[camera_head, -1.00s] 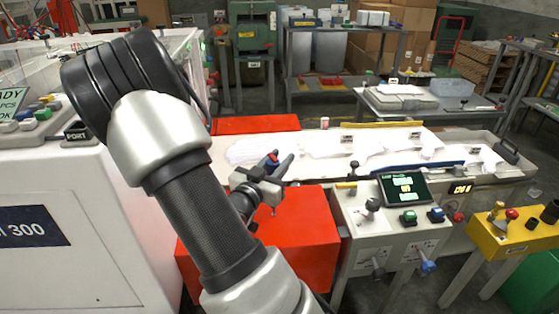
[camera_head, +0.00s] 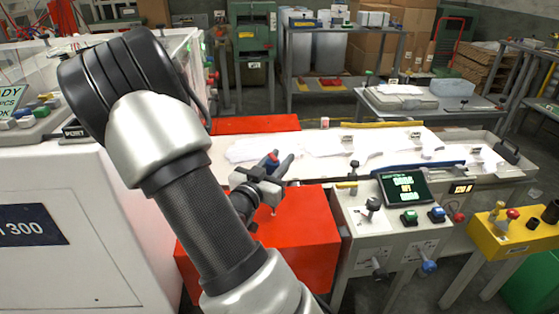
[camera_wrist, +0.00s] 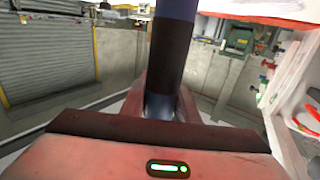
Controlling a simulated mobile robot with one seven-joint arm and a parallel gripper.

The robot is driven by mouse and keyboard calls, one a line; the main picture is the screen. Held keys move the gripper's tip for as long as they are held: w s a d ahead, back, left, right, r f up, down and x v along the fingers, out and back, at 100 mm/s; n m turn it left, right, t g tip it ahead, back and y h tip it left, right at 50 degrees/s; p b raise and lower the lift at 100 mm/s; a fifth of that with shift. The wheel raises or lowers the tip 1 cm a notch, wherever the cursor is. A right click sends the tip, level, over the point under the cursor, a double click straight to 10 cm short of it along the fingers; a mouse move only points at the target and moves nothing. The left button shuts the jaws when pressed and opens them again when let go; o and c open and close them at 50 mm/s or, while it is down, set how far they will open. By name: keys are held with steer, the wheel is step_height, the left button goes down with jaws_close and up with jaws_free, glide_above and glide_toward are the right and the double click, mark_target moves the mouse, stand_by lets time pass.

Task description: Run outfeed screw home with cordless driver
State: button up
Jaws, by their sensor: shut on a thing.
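My gripper (camera_head: 277,166) is above the red housing at the near edge of the white outfeed belt. It is shut on a blue and dark cylindrical body, seemingly the cordless driver (camera_head: 271,157). The same upright shaft, with a dark band, rises between the fingers in the wrist view (camera_wrist: 172,55). The driver's tip is hidden, and I cannot make out the outfeed screw. The red housing (camera_head: 305,225) stands directly below and to the right of my gripper.
The white outfeed belt (camera_head: 235,168) carries film gloves (camera_head: 320,138). A control panel with a screen (camera_head: 404,188) stands right of the red housing. A white machine (camera_head: 60,200) is at the left. A yellow button box (camera_head: 505,232) is at the far right.

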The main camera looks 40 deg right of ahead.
steer(key=shift+r+p, duration=2.35)
steer(key=shift+r, duration=0.7)
